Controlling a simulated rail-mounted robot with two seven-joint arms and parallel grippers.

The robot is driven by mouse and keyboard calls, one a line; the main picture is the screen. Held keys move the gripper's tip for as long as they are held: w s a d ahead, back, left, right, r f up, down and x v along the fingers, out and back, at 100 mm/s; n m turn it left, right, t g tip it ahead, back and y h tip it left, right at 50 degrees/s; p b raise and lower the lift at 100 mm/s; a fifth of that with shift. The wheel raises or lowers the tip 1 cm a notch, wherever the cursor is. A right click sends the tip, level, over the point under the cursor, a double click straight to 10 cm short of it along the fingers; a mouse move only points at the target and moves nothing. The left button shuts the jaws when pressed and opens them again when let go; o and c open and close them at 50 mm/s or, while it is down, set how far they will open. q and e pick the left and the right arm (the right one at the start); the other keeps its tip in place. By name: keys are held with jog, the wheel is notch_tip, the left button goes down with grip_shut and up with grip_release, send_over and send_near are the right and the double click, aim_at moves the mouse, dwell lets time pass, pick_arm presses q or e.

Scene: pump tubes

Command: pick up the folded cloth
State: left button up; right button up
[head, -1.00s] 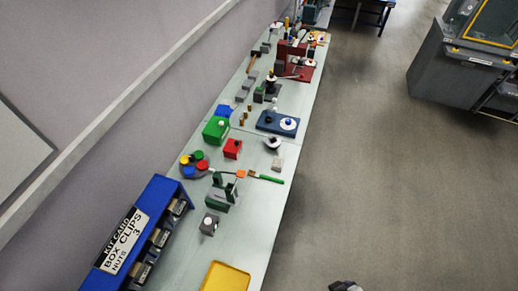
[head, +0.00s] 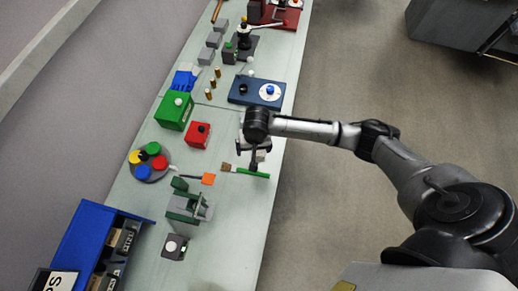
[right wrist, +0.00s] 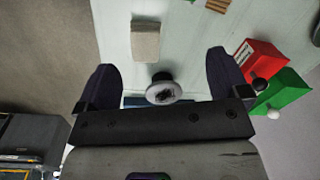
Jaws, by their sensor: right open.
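The folded cloth is a small beige, block-like pad (right wrist: 146,40) lying on the pale bench in the right wrist view, ahead of my open fingers and not between them. In the head view my right gripper mostly covers it. My right gripper (head: 255,150) hangs over the bench near its right edge; in the right wrist view its two dark fingers (right wrist: 160,78) are spread wide and hold nothing. My left gripper is not in view.
A green-handled brush (head: 252,172) lies just in front of the gripper. A red box (head: 198,134), a green box (head: 175,111) and a blue plate with a dial (head: 257,92) stand nearby. A grey-green fixture (head: 188,207) is nearer. The bench's right edge is close.

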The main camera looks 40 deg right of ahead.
jog(key=w+d+f+m+b, duration=0.1)
jog(key=w+d+m+b, duration=0.15)
jog(key=d, duration=0.25)
jog(key=shift+m+h, duration=0.3)
jog(key=shift+m, duration=0.15)
jog(key=f, duration=0.5)
jog(key=w+f, duration=0.1)
jog(key=f, duration=0.2)
jog(key=shift+d+f, duration=0.1)
jog(key=shift+d, duration=0.2)
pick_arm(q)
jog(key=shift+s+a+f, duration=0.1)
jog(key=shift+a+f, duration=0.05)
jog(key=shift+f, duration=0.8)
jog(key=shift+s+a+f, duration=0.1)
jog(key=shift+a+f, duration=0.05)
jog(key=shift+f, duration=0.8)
pick_arm(e)
jog(key=shift+s+a+f, duration=0.1)
jog(key=shift+s+f, duration=0.05)
jog(key=shift+f, duration=1.15)
jog(key=shift+s+a+f, duration=0.1)
jog(key=shift+f, duration=1.2)
jog(key=shift+c, duration=0.2)
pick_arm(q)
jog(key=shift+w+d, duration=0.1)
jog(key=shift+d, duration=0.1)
pick_arm(e)
jog(key=c, duration=1)
